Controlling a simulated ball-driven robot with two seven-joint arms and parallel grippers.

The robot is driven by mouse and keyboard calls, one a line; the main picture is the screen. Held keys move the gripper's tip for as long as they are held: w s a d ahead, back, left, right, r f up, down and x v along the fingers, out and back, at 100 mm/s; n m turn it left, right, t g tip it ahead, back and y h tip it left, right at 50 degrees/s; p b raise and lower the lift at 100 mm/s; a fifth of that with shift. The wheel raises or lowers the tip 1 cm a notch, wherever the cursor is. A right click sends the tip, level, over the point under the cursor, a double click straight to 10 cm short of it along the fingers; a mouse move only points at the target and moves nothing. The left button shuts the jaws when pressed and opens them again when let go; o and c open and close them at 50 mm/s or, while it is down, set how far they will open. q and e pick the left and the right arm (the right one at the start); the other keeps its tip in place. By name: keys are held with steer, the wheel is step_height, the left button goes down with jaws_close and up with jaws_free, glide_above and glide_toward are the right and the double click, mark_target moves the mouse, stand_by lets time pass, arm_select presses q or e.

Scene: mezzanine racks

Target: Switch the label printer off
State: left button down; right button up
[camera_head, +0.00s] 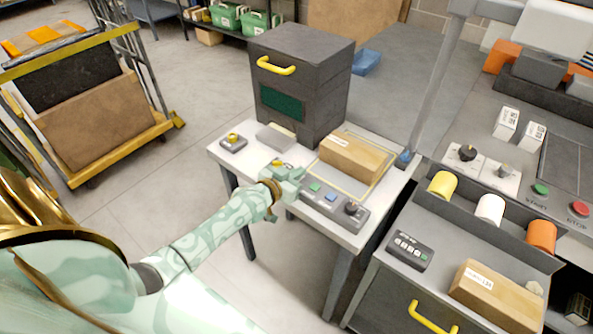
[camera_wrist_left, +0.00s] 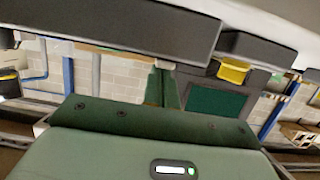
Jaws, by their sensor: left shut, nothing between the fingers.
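No unit in view carries a label that I can read as a label printer. A grey control panel (camera_head: 335,211) lies along the front of the white table, with a green button (camera_head: 315,187), a blue button (camera_head: 331,197) and a black knob (camera_head: 352,208). My left gripper (camera_head: 296,173) is shut and empty over the panel's left end, hiding part of it. A yellow piece (camera_head: 277,162) shows just behind it; I cannot tell if they touch. A dark grey cabinet (camera_head: 300,80) with a green window stands behind; its yellow handle (camera_wrist_left: 233,71) shows in the left wrist view. My right gripper is out of view.
A cardboard box (camera_head: 352,157) lies on the table's tray. A small box with a yellow button (camera_head: 233,142) sits at the left edge. The right bench holds tape rolls (camera_head: 490,208), a keypad (camera_head: 409,250) and red and green buttons. A yellow cart (camera_head: 120,153) stands left.

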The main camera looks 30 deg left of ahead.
arm_select(q)
steer(key=r+p, duration=0.4)
steer(key=shift+w+r+p, duration=0.3)
steer(key=shift+r+p, duration=0.05)
steer(key=shift+p, duration=0.05)
steer(key=p+v, duration=0.2)
steer(key=v, duration=0.7)
steer(key=shift+s+r, duration=0.3)
steer(key=shift+r, duration=0.05)
steer(key=s+f+g+y+b, duration=0.1)
steer(key=s+f+g, duration=0.1)
steer(key=s+f, duration=0.5)
steer(key=s+a+f+g, duration=0.1)
steer(key=s+f+g, duration=0.2)
steer(key=f, duration=0.7)
steer(key=s+f+g+y+b, duration=0.15)
steer(key=s+f, duration=0.25)
steer(key=f, duration=0.5)
steer(key=s+d+f+m+g+b, duration=0.1)
steer(key=s+d+f+g+b, duration=0.1)
steer(key=s+f, duration=0.4)
steer(key=s+d+f+m+g+h+b, duration=0.1)
steer(key=s+d+f+g, duration=0.2)
steer(key=s, duration=0.9)
steer(key=s+d+f+g+b, duration=0.2)
steer(key=s+d+f, duration=0.2)
steer(key=s+f, duration=0.5)
steer(key=shift+s+d+f+m+b, duration=0.2)
steer(key=shift+s+d+m+b, duration=0.2)
steer(key=shift+s, duration=0.15)
